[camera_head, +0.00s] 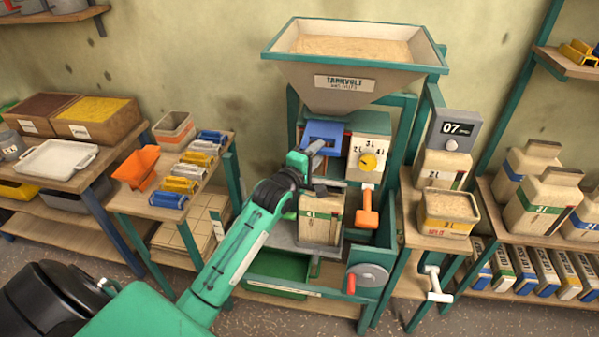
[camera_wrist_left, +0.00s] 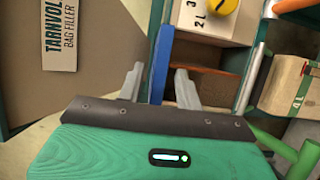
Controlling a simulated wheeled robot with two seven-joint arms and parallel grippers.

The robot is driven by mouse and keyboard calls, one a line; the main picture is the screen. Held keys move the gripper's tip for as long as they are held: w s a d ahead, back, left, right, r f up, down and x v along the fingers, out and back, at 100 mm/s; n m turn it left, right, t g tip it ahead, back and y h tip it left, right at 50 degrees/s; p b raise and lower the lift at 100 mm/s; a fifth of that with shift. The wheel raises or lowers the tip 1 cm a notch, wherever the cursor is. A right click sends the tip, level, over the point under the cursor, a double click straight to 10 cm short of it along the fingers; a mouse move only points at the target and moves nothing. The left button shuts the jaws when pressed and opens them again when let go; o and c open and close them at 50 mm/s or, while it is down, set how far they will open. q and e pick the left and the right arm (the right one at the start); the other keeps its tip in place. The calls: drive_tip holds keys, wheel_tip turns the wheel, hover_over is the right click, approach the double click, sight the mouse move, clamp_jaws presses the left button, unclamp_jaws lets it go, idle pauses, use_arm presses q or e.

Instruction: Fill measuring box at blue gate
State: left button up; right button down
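The blue gate (camera_head: 325,133) sits below the hopper (camera_head: 350,88), which holds pale grain. The beige measuring box (camera_head: 378,134) with litre marks and a yellow knob (camera_head: 367,161) stands right beside it. In the left wrist view the blue gate (camera_wrist_left: 162,62) shows as a blue bar, and the box front (camera_wrist_left: 207,22) is at the top. My left gripper (camera_head: 316,152) is at the gate's lower edge. In the wrist view its two fingers (camera_wrist_left: 160,86) are apart, with the blue bar between them; contact is unclear. The box's contents are hidden. My right gripper is not in view.
An orange handle (camera_head: 367,208) hangs below the box. A paper bag (camera_head: 321,219) stands under it, partly behind my left arm. A scale display (camera_head: 455,124) and a grain tub (camera_head: 447,211) are right. An orange scoop (camera_head: 137,167) lies on the left shelf.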

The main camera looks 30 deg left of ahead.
use_arm(q)
drive_tip(key=s+b, duration=0.3)
drive_tip(key=s, duration=0.8)
drive_tip(key=shift+s+a, duration=0.25)
drive_tip(key=shift+s, duration=0.1)
